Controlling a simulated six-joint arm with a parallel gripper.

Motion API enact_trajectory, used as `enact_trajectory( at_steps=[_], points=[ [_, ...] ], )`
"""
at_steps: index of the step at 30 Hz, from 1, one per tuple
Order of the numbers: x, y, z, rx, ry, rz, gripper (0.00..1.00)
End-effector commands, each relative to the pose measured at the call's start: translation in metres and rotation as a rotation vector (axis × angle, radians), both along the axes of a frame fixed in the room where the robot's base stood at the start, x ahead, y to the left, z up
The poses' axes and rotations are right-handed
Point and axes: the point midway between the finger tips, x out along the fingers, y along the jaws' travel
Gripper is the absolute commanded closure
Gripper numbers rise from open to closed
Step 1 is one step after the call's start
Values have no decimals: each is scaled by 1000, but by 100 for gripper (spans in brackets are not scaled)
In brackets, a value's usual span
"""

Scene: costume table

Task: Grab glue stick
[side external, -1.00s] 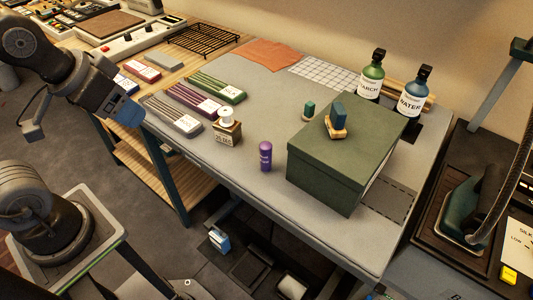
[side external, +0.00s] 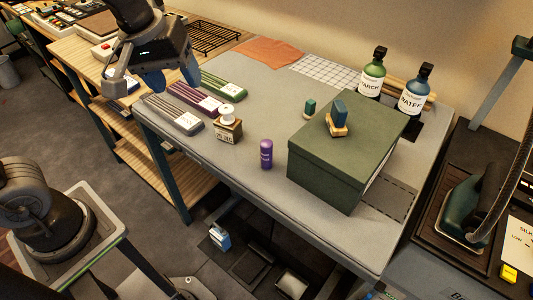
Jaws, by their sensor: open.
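A purple glue stick (side external: 266,154) stands upright on the grey table (side external: 226,167), to the left of a green box and close to the table's front edge. My gripper (side external: 172,82) is in the upper left, above the left end of the table, with its blue fingertips apart and nothing between them. It is well to the left of the glue stick and apart from it.
Flat labelled packs (side external: 172,115) lie at the table's left. The green box (side external: 340,150) carries a small block (side external: 338,118). Tall bottles (side external: 372,75) stand behind. The table is clear between bottle and glue stick.

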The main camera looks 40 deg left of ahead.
Motion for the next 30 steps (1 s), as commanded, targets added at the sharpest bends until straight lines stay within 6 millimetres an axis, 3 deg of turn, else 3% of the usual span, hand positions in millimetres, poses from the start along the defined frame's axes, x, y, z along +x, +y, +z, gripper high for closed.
enact_trajectory(
  at_steps=[1,6,12,17,22,30],
  points=[
    [17,-10,-5,-24,45,82,40],
    [64,-44,-24,-82,164,404,40],
    [104,-82,-58,-95,262,733,40],
    [118,-99,-76,-90,293,881,40],
    [120,-103,-92,-86,302,923,40],
    [118,-102,-143,-85,303,923,40]
  ],
)
